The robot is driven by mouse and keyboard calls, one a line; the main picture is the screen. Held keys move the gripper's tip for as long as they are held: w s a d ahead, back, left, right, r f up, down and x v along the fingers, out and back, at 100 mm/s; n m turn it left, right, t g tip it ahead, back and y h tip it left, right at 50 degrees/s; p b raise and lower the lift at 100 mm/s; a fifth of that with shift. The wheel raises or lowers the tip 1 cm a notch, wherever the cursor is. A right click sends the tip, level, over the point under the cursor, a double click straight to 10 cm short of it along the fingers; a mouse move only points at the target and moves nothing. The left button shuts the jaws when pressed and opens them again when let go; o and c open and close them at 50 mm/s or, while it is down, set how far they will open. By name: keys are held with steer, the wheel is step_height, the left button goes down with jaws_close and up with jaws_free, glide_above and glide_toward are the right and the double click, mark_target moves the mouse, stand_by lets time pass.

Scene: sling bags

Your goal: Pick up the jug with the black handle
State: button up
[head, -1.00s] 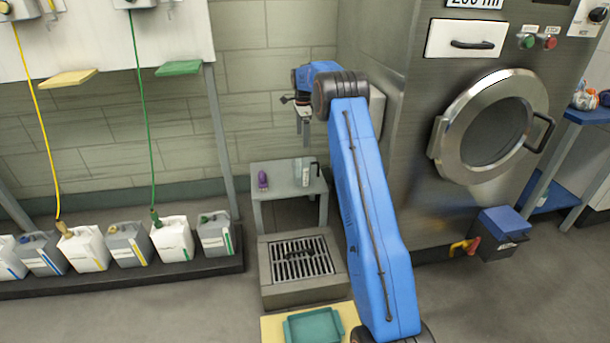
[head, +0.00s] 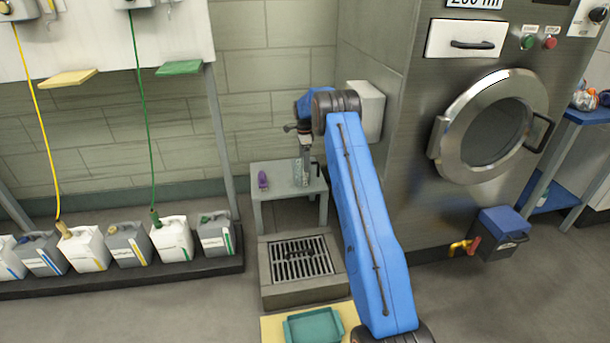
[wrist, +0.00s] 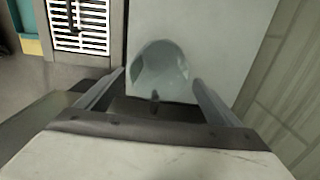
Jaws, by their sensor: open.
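The clear jug (head: 298,178) stands upright on the small grey table (head: 272,189) near its right end. In the wrist view the jug (wrist: 160,70) shows from above as a round, see-through rim, with a dark handle part (wrist: 155,97) at its near side. My gripper (head: 305,157) is at the jug's top in the head view. In the wrist view the open gripper (wrist: 160,82) has one finger on each side of the jug's near part. I cannot tell whether the fingers touch it.
A purple bottle (head: 262,180) stands on the table left of the jug. A floor drain box (head: 264,278) with a grate and a teal tray (head: 313,327) lie in front. The steel machine (head: 420,150) is close on the right. Several canisters (head: 172,240) line the left.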

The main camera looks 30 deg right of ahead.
steer(key=shift+s+d+f, duration=0.1)
steer(key=shift+f, duration=1.35)
steer(key=shift+s+d+f, duration=0.1)
steer(key=shift+f, duration=1.3)
steer(key=c, duration=1.2)
